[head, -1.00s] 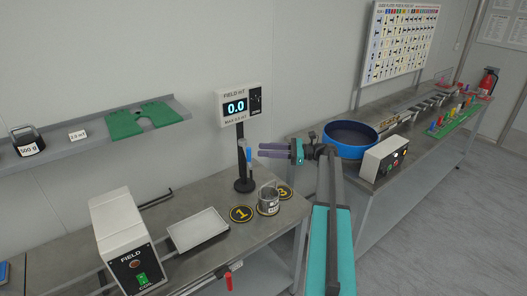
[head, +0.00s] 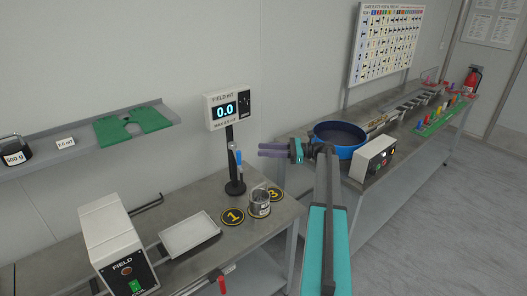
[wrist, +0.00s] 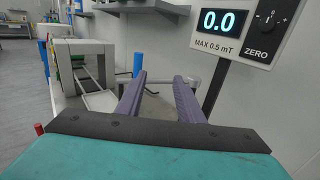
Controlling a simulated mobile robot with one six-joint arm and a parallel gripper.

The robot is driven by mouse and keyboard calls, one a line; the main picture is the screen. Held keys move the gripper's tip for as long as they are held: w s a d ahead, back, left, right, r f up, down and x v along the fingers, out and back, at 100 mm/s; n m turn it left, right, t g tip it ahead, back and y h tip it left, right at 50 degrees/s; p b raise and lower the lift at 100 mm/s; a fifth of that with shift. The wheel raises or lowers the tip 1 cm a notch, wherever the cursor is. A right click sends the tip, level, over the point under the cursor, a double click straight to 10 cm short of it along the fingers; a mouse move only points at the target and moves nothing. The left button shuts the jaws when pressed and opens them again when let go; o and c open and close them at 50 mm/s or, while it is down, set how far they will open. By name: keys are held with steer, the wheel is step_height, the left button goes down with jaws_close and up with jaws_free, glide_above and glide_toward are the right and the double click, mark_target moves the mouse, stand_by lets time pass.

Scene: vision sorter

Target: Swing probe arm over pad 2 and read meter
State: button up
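The field meter (head: 226,110) reads 0.0 and is marked MAX 0.5 mT; its display also shows in the wrist view (wrist: 219,22). Its black post carries the probe arm, with a blue part (head: 238,157). In the wrist view a grey bar (wrist: 176,80) and a blue cylinder (wrist: 138,63) lie beyond my fingertips. Pad 1 (head: 232,217) and pad 3 (head: 276,194) show on the bench. A metal cup (head: 259,204) stands between them; pad 2's number is hidden. My gripper (head: 262,150) is open and empty, right of the post; its fingers also show in the wrist view (wrist: 160,80).
A white tray (head: 190,234) and the field coil box (head: 115,240) stand left on the bench. A shelf (head: 90,140) hangs above. A blue bowl (head: 340,138) and a control box (head: 373,158) are on the right bench, behind my arm.

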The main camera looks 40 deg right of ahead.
steer(key=shift+s+d+p, duration=0.2)
steer(key=shift+d, duration=0.75)
steer(key=shift+s+d+p, duration=0.15)
steer(key=shift+d, duration=0.8)
steer(key=shift+p, duration=0.3)
steer(key=b+v, duration=0.5)
steer(key=v, duration=0.8)
steer(key=shift+s+d, duration=0.25)
steer(key=shift+d, duration=0.05)
